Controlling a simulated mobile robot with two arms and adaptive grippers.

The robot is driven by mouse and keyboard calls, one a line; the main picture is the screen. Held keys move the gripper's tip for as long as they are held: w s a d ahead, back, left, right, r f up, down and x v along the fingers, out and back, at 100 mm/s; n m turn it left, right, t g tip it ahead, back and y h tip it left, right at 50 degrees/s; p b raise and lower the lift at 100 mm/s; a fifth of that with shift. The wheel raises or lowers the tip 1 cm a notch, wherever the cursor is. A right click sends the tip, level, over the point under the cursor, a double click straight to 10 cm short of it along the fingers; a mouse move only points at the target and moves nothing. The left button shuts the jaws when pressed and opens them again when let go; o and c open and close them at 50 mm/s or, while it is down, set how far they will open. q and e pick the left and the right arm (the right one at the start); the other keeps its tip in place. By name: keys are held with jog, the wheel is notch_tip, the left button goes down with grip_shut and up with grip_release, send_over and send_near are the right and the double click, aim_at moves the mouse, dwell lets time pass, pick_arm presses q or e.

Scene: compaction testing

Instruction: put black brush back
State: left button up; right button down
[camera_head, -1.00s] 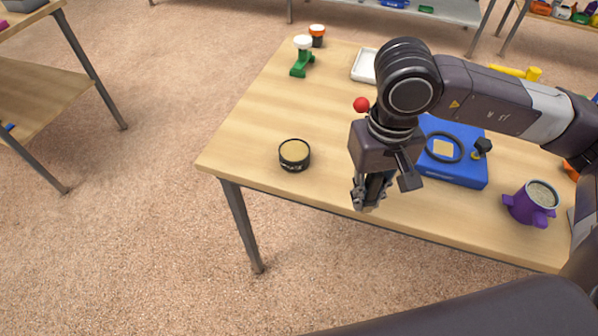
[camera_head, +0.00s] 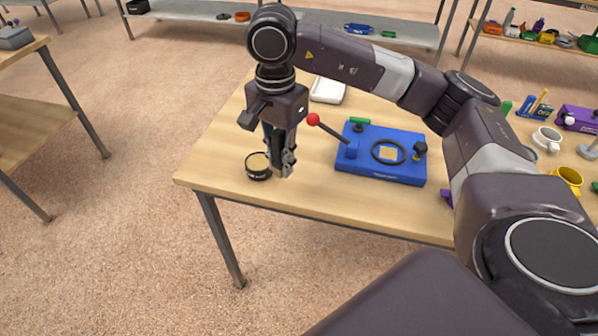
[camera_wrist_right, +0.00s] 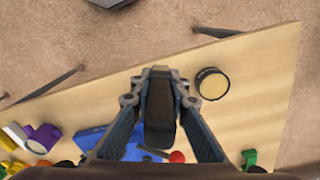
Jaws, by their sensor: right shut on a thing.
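My right gripper (camera_head: 283,168) points down above the front left part of the wooden table. In the right wrist view its fingertips (camera_wrist_right: 160,82) are shut on a dark elongated object, which I take to be the black brush (camera_wrist_right: 160,118). In the head view the brush is mostly hidden by the fingers and its bristles cannot be made out. A round black tin (camera_head: 258,167) with a tan top stands beside the gripper, close to its left; it also shows in the right wrist view (camera_wrist_right: 211,84). My left gripper is not in view.
A blue device (camera_head: 390,173) with a black ring and red-knobbed lever (camera_head: 313,120) stands right of the gripper. A white tray (camera_head: 328,91) lies behind. Cups and tools crowd the right side. The wooden table (camera_head: 225,165) has bare surface around the tin.

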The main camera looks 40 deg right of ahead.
jog(key=w+d+r+m+p, duration=0.4)
jog(key=d+r+m, duration=0.4)
jog(key=m, duration=0.6)
send_over(300, 182)
notch_tip(300, 182, down, 15)
jog(key=shift+s+a+f, duration=0.1)
jog(key=shift+f, duration=0.7)
notch_tip(300, 182, down, 4)
jog(key=shift+r+p, duration=0.1)
jog(key=shift+p, duration=0.35)
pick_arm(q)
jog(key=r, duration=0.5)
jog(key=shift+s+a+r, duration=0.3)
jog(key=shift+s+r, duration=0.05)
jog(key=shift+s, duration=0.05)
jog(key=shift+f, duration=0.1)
